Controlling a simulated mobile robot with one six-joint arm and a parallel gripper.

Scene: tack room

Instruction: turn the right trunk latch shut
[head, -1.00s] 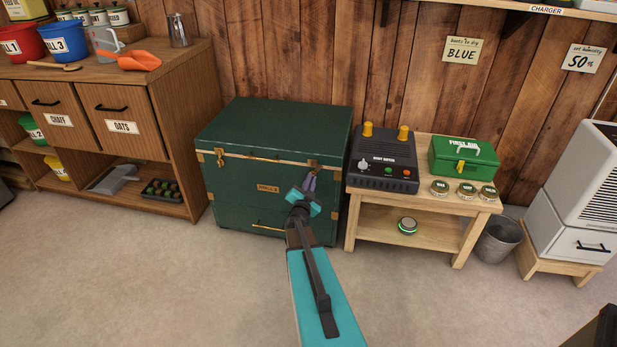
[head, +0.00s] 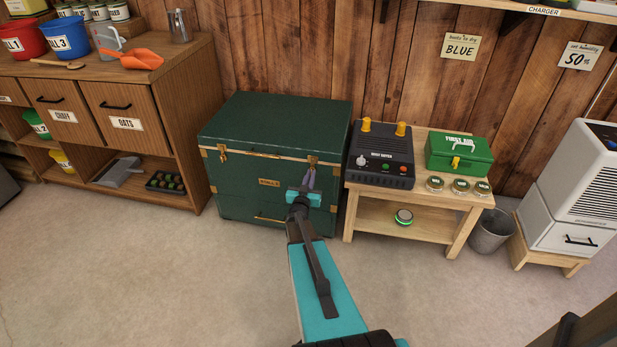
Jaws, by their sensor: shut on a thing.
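The dark green trunk (head: 240,180) stands closed on the floor against the wood wall, with brass trim and a name plate on its front. Its right latch (head: 313,160) is a small brass piece at the lid seam, partly covered by my fingertips. Its left latch (head: 222,151) shows clear at the other end of the seam. My gripper (head: 311,171) reaches up to the right latch and is shut on it. The exact angle of the latch is too small to tell.
A light wooden table (head: 408,189) stands close to the trunk's right side, bearing a black boot dryer (head: 382,157) and a green first aid box (head: 459,153). A brown cabinet (head: 187,120) stands close on the left. The floor in front is open.

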